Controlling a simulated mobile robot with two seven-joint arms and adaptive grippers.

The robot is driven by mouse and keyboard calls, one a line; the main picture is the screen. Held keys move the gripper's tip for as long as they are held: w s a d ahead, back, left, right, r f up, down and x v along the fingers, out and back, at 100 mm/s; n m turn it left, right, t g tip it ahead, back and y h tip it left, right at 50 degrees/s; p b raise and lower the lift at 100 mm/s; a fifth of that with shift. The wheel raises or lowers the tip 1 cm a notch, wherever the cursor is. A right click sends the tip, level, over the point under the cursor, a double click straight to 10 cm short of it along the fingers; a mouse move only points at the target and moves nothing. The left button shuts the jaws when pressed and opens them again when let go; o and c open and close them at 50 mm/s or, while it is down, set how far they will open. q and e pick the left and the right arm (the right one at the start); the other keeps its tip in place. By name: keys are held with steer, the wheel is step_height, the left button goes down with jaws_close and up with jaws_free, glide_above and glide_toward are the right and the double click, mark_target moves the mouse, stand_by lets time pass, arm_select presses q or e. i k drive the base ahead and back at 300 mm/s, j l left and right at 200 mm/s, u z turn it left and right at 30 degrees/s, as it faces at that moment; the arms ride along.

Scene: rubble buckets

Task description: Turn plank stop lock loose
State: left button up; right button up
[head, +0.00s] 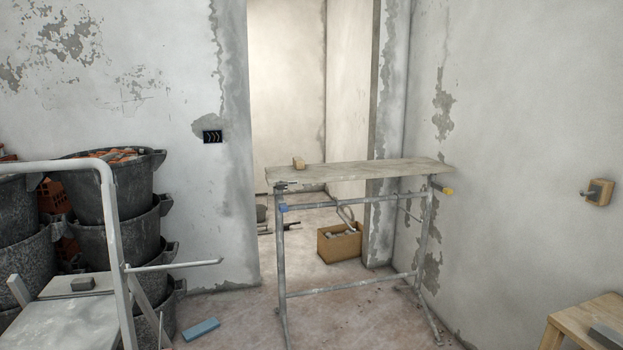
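A worn plank (365,171) lies flat across the top of a grey metal trestle (350,277) in front of a doorway. A small dark metal fitting (286,186) sits at the plank's left front corner. A blue piece (283,207) is on the left end of the trestle's upper rail, and a yellow piece (447,191) sticks out at the right end. I cannot tell which of these is the plank stop lock, or whether it is tight or loose. Neither of my grippers is in view.
Stacked black buckets (112,190) with rubble stand at the left, behind a pale metal step stand (118,250). A blue block (201,328) lies on the floor. A cardboard box (339,243) stands beyond the trestle. A wooden stool (580,325) is at the lower right.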

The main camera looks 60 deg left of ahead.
mark_target(282, 186)
steer(key=u, duration=1.7)
steer(key=i+l, duration=0.05)
